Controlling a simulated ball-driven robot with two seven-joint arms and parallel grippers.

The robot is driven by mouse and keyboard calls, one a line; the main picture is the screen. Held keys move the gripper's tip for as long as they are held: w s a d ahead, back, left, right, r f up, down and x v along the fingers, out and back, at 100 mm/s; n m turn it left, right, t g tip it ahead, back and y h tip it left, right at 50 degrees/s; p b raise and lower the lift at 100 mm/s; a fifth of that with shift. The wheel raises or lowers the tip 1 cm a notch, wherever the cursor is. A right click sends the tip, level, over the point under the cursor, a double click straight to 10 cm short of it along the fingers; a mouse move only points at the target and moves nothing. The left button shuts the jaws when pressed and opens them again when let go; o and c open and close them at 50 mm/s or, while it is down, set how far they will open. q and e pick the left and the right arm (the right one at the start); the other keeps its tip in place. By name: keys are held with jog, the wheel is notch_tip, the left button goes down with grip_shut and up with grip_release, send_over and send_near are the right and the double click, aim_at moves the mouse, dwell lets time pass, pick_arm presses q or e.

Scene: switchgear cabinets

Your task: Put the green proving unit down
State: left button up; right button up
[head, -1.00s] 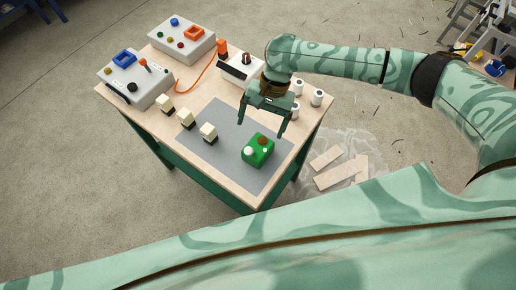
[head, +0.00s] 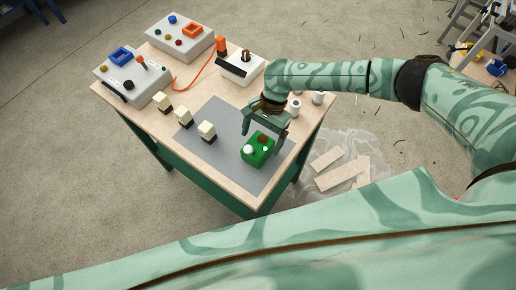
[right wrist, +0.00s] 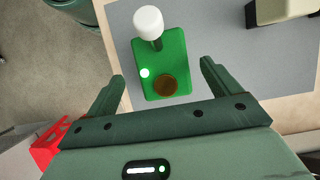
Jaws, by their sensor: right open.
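The green proving unit (head: 257,151) sits on the grey mat (head: 222,171) near the table's front right corner. It has a white knob, a brown round part and a small bright white spot on top. My right gripper (head: 262,130) is just behind and over it, fingers pointing down. In the right wrist view the green proving unit (right wrist: 162,66) lies ahead of and between the two open fingers of the right gripper (right wrist: 162,82), with gaps on both sides. Nothing is held. My left gripper is not in view.
Several cream-and-black blocks (head: 206,131) stand left of the unit. White cylinders (head: 295,106) stand to the right near the arm. The mat's front left is clear.

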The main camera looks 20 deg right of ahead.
aim_at(258, 144)
jog(key=x, duration=0.2)
jog(key=b+x, duration=0.1)
jog(key=x, duration=0.1)
jog(key=shift+w, duration=0.25)
jog(key=c, duration=1.2)
jog(key=shift+c, duration=0.2)
